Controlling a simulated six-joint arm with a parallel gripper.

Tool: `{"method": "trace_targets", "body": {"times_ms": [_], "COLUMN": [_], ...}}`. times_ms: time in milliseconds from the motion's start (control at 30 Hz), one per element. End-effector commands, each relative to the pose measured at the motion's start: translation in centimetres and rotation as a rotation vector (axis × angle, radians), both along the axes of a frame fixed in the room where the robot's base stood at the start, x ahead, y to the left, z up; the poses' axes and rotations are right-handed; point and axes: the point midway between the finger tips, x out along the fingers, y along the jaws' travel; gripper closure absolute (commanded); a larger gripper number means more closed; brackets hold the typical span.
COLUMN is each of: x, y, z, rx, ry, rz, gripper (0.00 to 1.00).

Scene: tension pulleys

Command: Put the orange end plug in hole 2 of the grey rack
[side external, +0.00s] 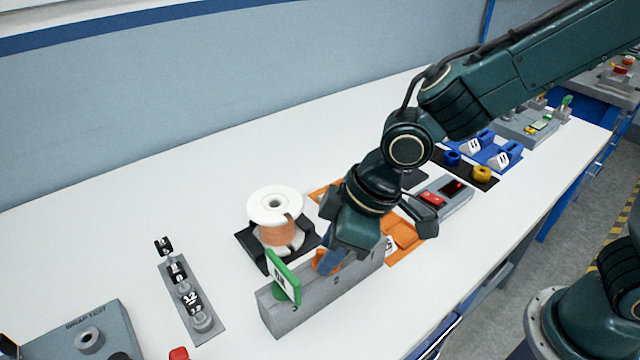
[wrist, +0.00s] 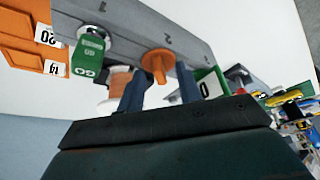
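The grey rack (side external: 300,305) stands on the white bench and also crosses the top of the wrist view (wrist: 200,50). The orange end plug (wrist: 158,62) has its wide flange against the rack's top, beside a mark that looks like a 2, with its stem upright. It shows partly in the side view (side external: 327,262), behind a finger. My gripper (wrist: 161,80) has its fingers on either side of the stem, with visible gaps, so it looks open. The plug's lower part and the hole are hidden.
Green-tagged plugs stand on the rack on both sides of the orange plug: one (wrist: 85,55) and another (wrist: 208,85). A copper wire spool (side external: 277,215) stands close behind. An orange tray (side external: 403,235) lies to the right. Bare bench lies in front of the rack.

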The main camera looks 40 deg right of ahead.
Motion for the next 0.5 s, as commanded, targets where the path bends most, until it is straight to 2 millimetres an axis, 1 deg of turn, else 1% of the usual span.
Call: {"method": "trace_targets", "body": {"times_ms": [267, 500], "x": [-0.2, -0.8], "y": [-0.2, -0.9], "z": [1.0, 3.2], "rx": [0.002, 0.003], "ry": [-0.002, -0.004], "rz": [0.000, 0.000], "gripper": [0.65, 0.65]}}
